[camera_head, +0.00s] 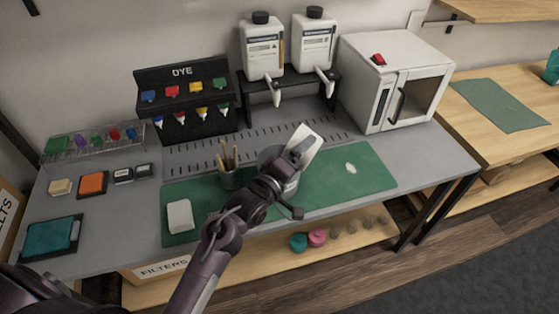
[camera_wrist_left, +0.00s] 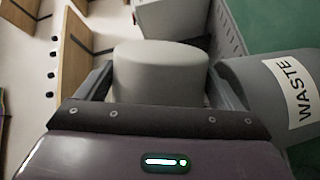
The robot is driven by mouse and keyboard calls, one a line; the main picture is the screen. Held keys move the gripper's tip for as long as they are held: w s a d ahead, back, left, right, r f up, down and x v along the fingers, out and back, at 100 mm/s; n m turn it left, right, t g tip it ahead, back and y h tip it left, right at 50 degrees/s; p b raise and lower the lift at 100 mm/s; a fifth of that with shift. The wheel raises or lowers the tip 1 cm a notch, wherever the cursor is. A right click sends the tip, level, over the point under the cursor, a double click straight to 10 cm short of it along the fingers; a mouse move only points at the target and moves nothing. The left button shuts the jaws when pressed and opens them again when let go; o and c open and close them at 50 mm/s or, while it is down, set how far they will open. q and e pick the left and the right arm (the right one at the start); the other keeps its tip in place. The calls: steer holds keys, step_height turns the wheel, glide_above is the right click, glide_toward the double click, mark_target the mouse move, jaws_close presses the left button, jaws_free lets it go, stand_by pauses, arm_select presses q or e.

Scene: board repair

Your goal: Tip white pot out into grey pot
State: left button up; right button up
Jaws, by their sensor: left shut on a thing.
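The white pot (camera_head: 306,136) is held tilted above the green mat, and it also shows in the left wrist view (camera_wrist_left: 160,70) between the two fingers. My left gripper (camera_head: 300,151) is shut on it. The grey pot (camera_head: 269,153) stands on the mat just below and behind my gripper, partly hidden by my arm. In the left wrist view the grey pot (camera_wrist_left: 262,82) bears a WASTE label and is close beside the right finger. The inside of both pots is hidden, so I cannot see any contents. My right gripper is not in view.
A cup of wooden sticks (camera_head: 228,178) stands left of the grey pot. A white block (camera_head: 180,216) and a pale patch (camera_head: 350,168) lie on the green mat (camera_head: 365,190). The dye rack (camera_head: 190,95), bottles (camera_head: 262,50) and white oven (camera_head: 385,85) line the back.

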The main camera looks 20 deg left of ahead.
arm_select(q)
steer(key=shift+w+a+r+n+b, duration=0.1)
steer(key=shift+a+r+n+b, duration=0.1)
steer(key=shift+a+n, duration=0.2)
steer(key=shift+w+a+r+n+b, duration=0.1)
steer(key=shift+a+r+n+b, duration=0.15)
steer(key=shift+a, duration=0.25)
steer(key=shift+d+n, duration=0.1)
steer(key=shift+n, duration=0.15)
steer(key=shift+r+n+p, duration=0.3)
steer(key=shift+n+p, duration=0.1)
steer(key=shift+p, duration=0.5)
steer(key=shift+a+n+t+h, duration=0.2)
steer(key=shift+n+t+h, duration=0.1)
steer(key=shift+d+p, duration=0.1)
steer(key=shift+p, duration=0.3)
